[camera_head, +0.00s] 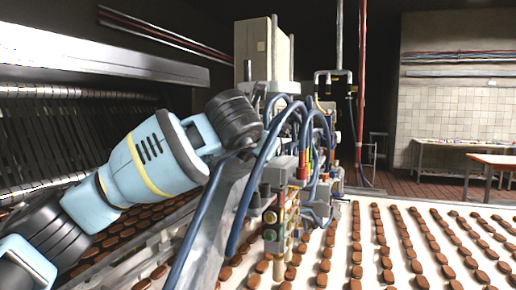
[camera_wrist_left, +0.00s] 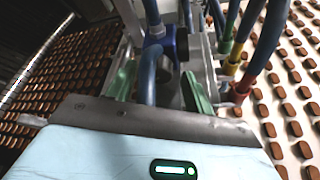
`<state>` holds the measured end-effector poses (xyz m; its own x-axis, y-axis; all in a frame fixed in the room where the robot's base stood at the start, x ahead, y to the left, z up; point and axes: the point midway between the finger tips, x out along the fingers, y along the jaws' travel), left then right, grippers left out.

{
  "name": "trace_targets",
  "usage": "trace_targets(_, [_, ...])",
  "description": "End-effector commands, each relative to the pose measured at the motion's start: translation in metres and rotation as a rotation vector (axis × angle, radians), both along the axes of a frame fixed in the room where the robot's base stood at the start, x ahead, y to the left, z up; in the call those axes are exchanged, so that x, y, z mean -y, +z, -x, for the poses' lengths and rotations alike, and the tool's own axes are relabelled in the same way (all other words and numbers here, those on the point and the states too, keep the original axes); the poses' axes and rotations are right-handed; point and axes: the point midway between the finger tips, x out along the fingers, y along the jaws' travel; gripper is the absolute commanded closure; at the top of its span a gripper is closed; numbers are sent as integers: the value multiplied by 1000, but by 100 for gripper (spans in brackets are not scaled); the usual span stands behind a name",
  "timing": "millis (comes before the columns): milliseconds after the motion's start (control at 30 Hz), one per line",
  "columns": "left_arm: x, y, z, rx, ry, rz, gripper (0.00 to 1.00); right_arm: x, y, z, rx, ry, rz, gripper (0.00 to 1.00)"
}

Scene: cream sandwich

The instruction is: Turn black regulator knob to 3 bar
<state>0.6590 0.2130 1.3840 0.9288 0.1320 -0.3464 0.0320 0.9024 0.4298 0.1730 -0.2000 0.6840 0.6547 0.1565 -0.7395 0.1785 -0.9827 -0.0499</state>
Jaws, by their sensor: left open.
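In the left wrist view, my left gripper (camera_wrist_left: 158,78) is open, with one green finger on each side of a dark round part (camera_wrist_left: 165,72) that looks like the black regulator knob. A blue fitting (camera_wrist_left: 175,42) sits just beyond it, and a blue hose crosses in front. Whether the fingers touch the knob cannot be told. The scale and pressure reading are not visible. In the head view, my left arm (camera_head: 160,155) reaches to the valve assembly (camera_head: 285,190); its fingers cannot be made out there behind the hoses. My right gripper is not in view.
Several blue hoses (camera_head: 242,205) loop closely around the gripper area. Coloured red, yellow and green fittings (camera_wrist_left: 233,68) stand to its right. A white conveyor (camera_head: 345,240) with rows of brown biscuits runs below. A table (camera_head: 490,160) stands far right.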

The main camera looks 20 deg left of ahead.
Motion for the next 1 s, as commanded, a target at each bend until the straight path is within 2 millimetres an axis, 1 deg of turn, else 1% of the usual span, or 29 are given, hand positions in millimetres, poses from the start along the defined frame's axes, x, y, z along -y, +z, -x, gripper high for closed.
trace_targets(300, [6,16,46,1,0,0,48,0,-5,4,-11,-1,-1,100])
trace_targets(433, [8,21,58,0,0,-1,48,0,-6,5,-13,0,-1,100])
trace_targets(600, [8,23,63,0,2,-1,48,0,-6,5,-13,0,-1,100])
trace_targets(867, [9,23,64,0,2,1,48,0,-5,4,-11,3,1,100])
trace_targets(1000, [14,25,66,1,2,27,48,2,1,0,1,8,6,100])
